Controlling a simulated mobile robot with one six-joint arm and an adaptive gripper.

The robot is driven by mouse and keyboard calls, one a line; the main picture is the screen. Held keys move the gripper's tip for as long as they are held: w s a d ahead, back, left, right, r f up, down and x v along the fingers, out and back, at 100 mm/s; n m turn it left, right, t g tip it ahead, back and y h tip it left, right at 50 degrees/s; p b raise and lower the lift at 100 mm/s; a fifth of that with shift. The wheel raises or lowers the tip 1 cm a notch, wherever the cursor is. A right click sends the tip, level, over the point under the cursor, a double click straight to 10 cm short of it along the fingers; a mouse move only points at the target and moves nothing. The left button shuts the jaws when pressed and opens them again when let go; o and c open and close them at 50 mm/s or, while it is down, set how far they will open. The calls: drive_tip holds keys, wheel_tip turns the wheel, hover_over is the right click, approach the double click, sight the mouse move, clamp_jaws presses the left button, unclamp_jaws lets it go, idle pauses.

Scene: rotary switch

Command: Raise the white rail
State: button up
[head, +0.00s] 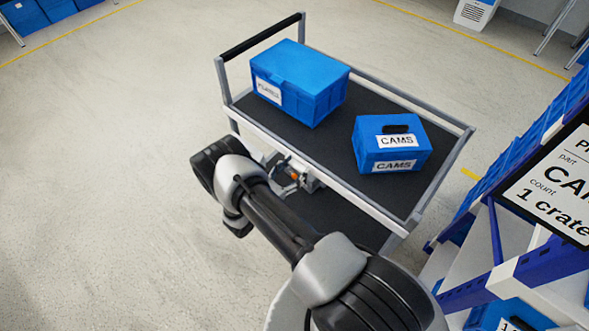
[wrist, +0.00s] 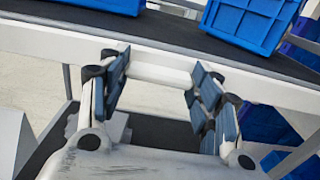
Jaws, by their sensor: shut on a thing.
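The white rail (wrist: 160,76) is a short pale bar just below the white side edge of the cart (wrist: 245,80). It lies across the space between the two dark blue finger pads of my gripper (wrist: 158,84) in the wrist view. The fingers are set wide, one toward each end of the rail, and are shut on it. In the head view my gripper (head: 291,180) is at the near long side of the cart (head: 375,208), below its top deck. The rail is hard to make out there, with my arm partly in front.
A large blue lidded box (head: 305,82) and a smaller blue crate (head: 391,145) labelled CAMS stand on the dark top deck. A dark lower deck (head: 330,215) lies beneath. A blue rack with a sign (head: 555,185) stands at the right. The floor at left is clear.

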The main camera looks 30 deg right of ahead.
sight(295, 157)
drive_tip(key=c, duration=0.6)
wheel_tip(295, 157, up, 7)
drive_tip(key=p, duration=0.3)
drive_tip(key=shift+w+p, duration=0.1)
drive_tip(key=shift+p, duration=0.25)
drive_tip(key=shift+c, duration=0.2)
drive_tip(key=shift+r, duration=0.1)
drive_tip(key=o, duration=1.5)
drive_tip(key=v, duration=1.2)
